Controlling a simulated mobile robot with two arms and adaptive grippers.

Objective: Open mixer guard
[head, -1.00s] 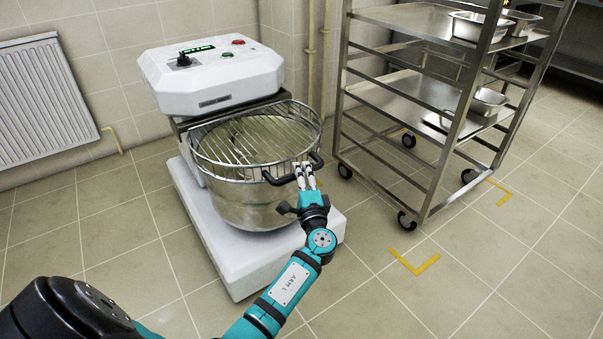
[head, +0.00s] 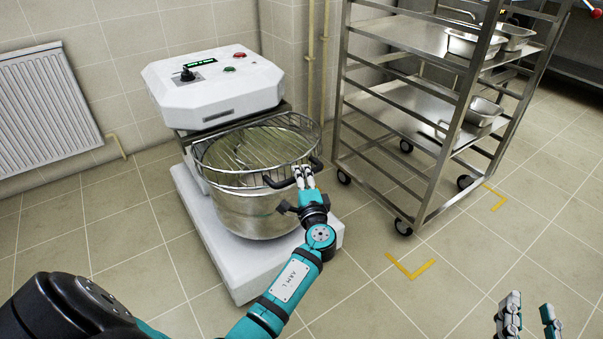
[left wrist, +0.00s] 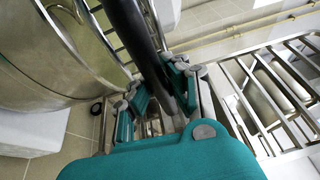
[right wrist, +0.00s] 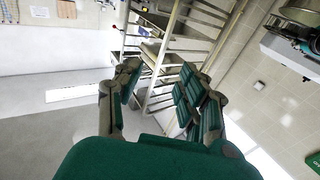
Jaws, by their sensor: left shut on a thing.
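The mixer (head: 213,80) stands by the wall with its steel bowl (head: 255,215). The wire guard (head: 225,177) lies down over the bowl top. A black handle (head: 278,181) sticks out at the guard's front right. My left gripper (head: 303,178) is at this handle and shut on it. In the left wrist view the dark handle bar (left wrist: 130,25) passes between the fingers (left wrist: 163,90), beside the shiny bowl (left wrist: 50,50). My right gripper (head: 527,318) is open and empty at the bottom right, far from the mixer. Its spread fingers (right wrist: 160,90) also show in the right wrist view.
A steel rack (head: 440,120) on wheels stands right of the mixer, with metal pans (head: 475,46) on its shelves. Yellow floor marks (head: 412,268) lie near it. A radiator (head: 48,105) hangs on the left wall. The tiled floor in front is mostly clear.

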